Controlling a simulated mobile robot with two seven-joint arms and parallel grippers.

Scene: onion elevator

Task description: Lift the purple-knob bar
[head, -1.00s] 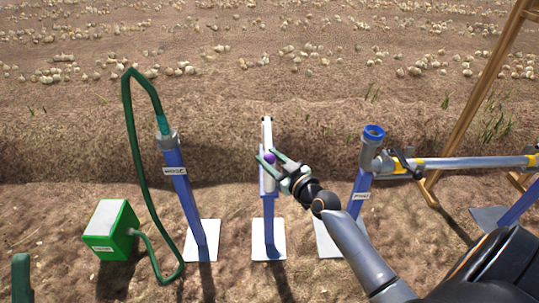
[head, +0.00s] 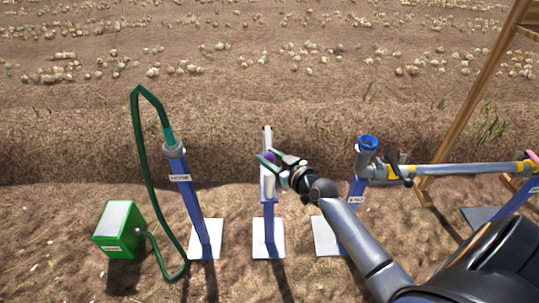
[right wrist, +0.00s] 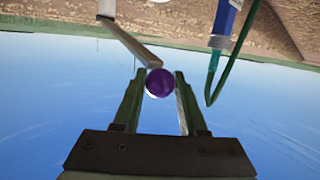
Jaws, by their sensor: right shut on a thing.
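The bar (head: 267,137) stands upright at the top of the middle blue post (head: 269,222). Its round purple knob (head: 269,156) shows on its right side. In the right wrist view the purple knob (right wrist: 159,83) sits between the two green fingers, with the grey bar (right wrist: 128,43) running up behind it. My right gripper (head: 268,159) is shut on the knob, its arm coming in from the lower right. The knob is partly hidden by the fingers in the head view. My left gripper is not in view.
A post labelled HOSE (head: 187,190) stands to the left with a green hose (head: 142,160) running to a green box (head: 119,229). To the right, a post with a blue cup (head: 368,144) stands near a long grey pipe (head: 460,170) and a wooden frame (head: 470,95).

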